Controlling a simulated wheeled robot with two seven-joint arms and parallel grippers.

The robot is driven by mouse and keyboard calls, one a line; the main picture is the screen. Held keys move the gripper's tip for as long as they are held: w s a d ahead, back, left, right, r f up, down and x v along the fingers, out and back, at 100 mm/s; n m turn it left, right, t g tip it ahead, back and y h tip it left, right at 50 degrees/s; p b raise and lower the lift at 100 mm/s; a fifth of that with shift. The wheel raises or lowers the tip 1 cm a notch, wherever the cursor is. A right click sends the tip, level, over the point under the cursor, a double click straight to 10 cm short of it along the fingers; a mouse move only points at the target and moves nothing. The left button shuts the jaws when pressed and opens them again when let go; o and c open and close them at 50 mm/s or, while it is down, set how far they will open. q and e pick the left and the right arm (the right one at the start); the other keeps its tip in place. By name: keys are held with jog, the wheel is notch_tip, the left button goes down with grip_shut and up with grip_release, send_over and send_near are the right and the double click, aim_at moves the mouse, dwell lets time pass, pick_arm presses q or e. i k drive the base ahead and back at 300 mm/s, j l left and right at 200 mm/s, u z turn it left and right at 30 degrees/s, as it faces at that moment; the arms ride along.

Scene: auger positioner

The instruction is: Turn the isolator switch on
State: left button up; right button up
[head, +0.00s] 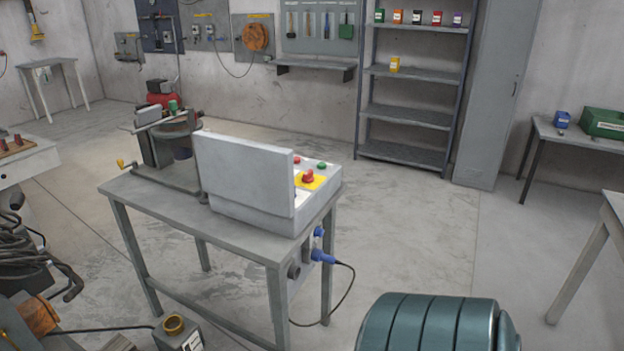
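A grey control box (265,215) stands on a metal table, with its raised grey lid (243,168) hiding much of its top panel. A red knob (308,177) on a yellow plate shows on the panel. Near it are a red button (297,160) and a green button (321,166). Blue connectors (322,256) and a dark round fitting (294,271) are below the tabletop on the right. I cannot tell which part is the isolator switch or what position it is in. Neither gripper shows in the head view.
The metal table (150,199) also bears a machine with a clamp at its left. A black cable hangs from the blue connector to the floor. A teal ribbed cylinder (430,322), which I cannot identify, fills the bottom right.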

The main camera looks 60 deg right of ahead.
aim_at(307, 177)
jog(key=z, duration=1.75)
